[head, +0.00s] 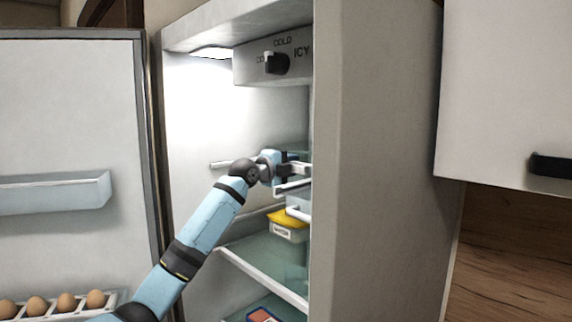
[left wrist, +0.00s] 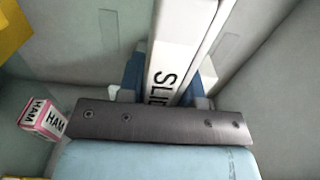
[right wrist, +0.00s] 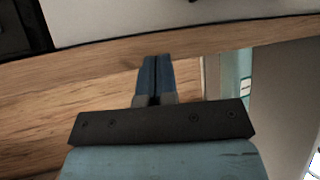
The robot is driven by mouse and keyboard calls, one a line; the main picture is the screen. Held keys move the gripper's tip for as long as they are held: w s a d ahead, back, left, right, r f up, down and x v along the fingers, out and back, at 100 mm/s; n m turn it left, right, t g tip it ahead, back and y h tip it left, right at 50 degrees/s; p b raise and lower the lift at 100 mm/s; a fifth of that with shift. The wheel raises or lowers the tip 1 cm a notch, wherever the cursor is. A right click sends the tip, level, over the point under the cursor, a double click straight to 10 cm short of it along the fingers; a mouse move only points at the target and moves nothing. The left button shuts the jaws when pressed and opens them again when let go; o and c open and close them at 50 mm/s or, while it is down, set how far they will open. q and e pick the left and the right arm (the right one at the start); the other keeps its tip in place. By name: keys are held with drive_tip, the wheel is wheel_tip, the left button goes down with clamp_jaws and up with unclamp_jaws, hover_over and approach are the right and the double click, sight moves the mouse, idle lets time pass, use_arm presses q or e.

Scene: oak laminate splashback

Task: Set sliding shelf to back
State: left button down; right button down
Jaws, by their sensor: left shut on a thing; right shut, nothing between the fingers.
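The sliding shelf (head: 292,186) is inside the open fridge, in its upper part, partly hidden by my arm and the fridge's side wall. In the left wrist view its white front bar (left wrist: 182,45) carries black lettering, of which "SLI" can be read. My left gripper (head: 296,170) is shut on this bar, with one blue finger on each side in the left wrist view (left wrist: 170,82). My right gripper (right wrist: 156,80) is shut and empty, in front of a wood-grain surface, and does not show in the head view.
The fridge door (head: 75,120) stands open at left, with eggs (head: 66,301) in its rack. A yellow-lidded container (head: 288,222) sits on the glass shelf below. A pink ham package (left wrist: 43,118) shows at left in the left wrist view. The fridge's side wall (head: 370,160) is at right.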

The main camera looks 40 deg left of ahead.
use_arm(q)
drive_tip(key=shift+w+d+f, duration=0.1)
drive_tip(key=shift+d+f, duration=0.05)
drive_tip(key=shift+f, duration=0.25)
drive_tip(key=c, duration=1.1)
unclamp_jaws()
drive_tip(key=shift+o, duration=0.9)
drive_tip(key=shift+w, duration=0.2)
drive_tip(key=shift+r, duration=0.2)
drive_tip(key=shift+s, duration=0.2)
